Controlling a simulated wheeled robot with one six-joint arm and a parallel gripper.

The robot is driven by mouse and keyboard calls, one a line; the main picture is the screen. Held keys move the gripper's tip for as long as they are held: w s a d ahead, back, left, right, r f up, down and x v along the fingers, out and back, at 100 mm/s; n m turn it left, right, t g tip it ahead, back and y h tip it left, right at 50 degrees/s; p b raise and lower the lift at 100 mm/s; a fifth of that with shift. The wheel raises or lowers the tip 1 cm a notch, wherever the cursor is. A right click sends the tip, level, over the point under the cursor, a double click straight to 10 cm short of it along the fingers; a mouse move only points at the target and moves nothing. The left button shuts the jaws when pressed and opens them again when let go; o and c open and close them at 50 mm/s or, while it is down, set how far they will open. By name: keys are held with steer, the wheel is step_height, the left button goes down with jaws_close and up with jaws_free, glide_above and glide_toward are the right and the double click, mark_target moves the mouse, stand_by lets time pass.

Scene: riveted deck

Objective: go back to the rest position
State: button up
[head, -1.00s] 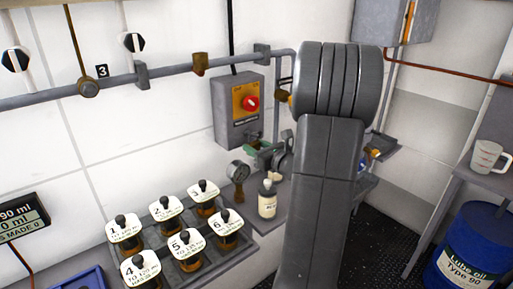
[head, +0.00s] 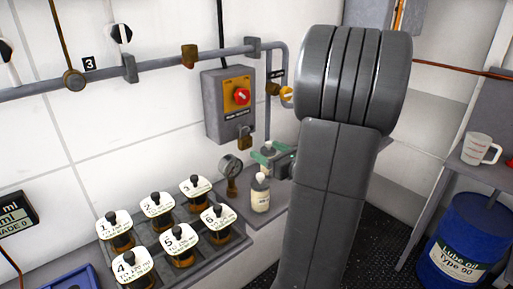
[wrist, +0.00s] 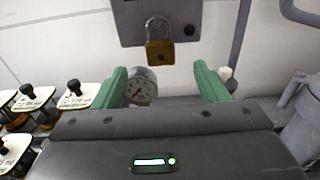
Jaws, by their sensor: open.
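My gripper (wrist: 172,88) shows in the wrist view with its two green fingers spread apart and nothing between them. Beyond the fingers are a round gauge (wrist: 140,88) and a brass padlock (wrist: 160,45) hanging under a grey box.
Several numbered, white-topped jars (head: 168,230) stand in a rack at front left. A grey switch box (head: 229,105) with a red knob hangs on the wall below a pipe (head: 160,68). A blue drum (head: 463,245) and a white jug (head: 480,149) are at right.

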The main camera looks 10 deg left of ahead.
mark_target(247, 139)
steer(key=shift+v, duration=2.15)
steer(key=p+x, duration=0.1)
steer(key=x, duration=1.2)
steer(key=shift+a+p, duration=0.2)
steer(key=shift+p, duration=0.1)
steer(key=shift+w+a, duration=0.2)
steer(key=shift+w, duration=0.05)
steer(key=shift+s+d+r+p, duration=0.2)
steer(key=shift+p, duration=0.1)
steer(key=shift+f, duration=0.15)
